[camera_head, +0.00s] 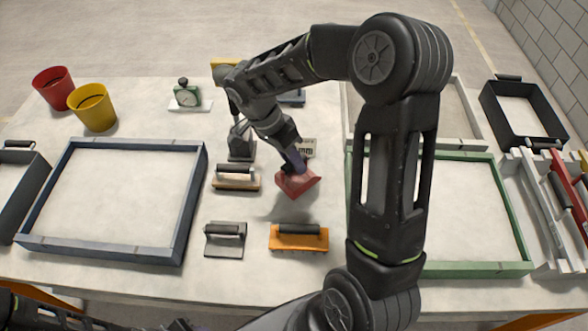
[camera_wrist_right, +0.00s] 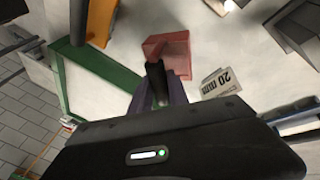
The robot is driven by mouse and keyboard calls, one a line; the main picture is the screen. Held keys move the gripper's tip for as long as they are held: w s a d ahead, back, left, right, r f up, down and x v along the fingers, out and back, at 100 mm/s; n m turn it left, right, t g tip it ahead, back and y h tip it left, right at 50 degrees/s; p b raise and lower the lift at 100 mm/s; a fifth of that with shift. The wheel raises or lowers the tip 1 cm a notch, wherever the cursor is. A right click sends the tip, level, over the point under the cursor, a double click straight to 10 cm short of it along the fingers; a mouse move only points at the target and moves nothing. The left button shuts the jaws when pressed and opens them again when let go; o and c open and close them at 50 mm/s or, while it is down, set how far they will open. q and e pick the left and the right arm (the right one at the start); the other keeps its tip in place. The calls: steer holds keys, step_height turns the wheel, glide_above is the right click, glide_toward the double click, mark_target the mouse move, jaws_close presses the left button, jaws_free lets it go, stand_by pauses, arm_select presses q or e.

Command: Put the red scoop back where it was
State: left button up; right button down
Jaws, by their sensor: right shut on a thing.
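The red scoop (camera_head: 297,184) is in the middle of the table, between the blue-framed tray and the green-framed tray. My right gripper (camera_head: 298,163) is shut on the scoop's dark handle, pointing down from above. In the right wrist view the red scoop (camera_wrist_right: 170,52) extends beyond the jaws, and the handle sits between the fingers (camera_wrist_right: 158,88). A shadow lies by the scoop in the head view; I cannot tell whether it touches the table. My left gripper is not in view; only a bit of dark arm shows at the bottom left.
A small "20 mm" card (camera_wrist_right: 221,83) lies beside the scoop. Floats with black handles, one wooden (camera_head: 236,184), one grey (camera_head: 225,246) and one orange (camera_head: 299,243), lie nearby. The blue frame (camera_head: 190,200) is left, the green frame (camera_head: 480,268) right. Red (camera_head: 53,86) and yellow (camera_head: 93,112) buckets stand back left.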

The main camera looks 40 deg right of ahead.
mark_target(294, 171)
step_height(294, 171, down, 4)
steer(key=shift+r+p, duration=0.25)
steer(key=shift+p, duration=0.2)
steer(key=shift+f, duration=0.1)
steer(key=shift+f, duration=0.1)
steer(key=c, duration=1.3)
jaws_free()
steer(key=shift+o, duration=0.2)
steer(key=shift+r, duration=0.2)
steer(key=shift+w+a+r, duration=0.1)
steer(key=shift+w+r, duration=0.05)
steer(key=shift+r, duration=0.05)
steer(key=b+v, duration=0.1)
steer(key=v, duration=0.7)
steer(key=shift+b, duration=0.4)
steer(key=p+v, duration=0.2)
steer(key=v, duration=0.1)
steer(key=shift+r+p, duration=0.15)
steer(key=shift+p, duration=0.25)
